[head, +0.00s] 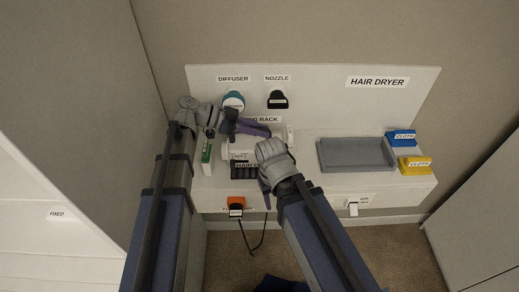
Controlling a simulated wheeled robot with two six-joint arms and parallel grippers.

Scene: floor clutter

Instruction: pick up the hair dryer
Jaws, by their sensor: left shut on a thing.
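The hair dryer (250,128) is a dark purple object above the left part of the white bench, in front of the back board. My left gripper (226,121) comes in from the left and is shut on it at its left end. My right gripper (265,188) is at the front of the bench, below and to the right of the dryer and apart from it. Its fingers are small and dark here, so I cannot tell whether they are open or shut. The gripper and arm hide part of the bench front.
A teal diffuser (234,100) and a black nozzle (278,99) are on the back board. An orange piece (236,201) with a dark cord hangs at the bench front.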

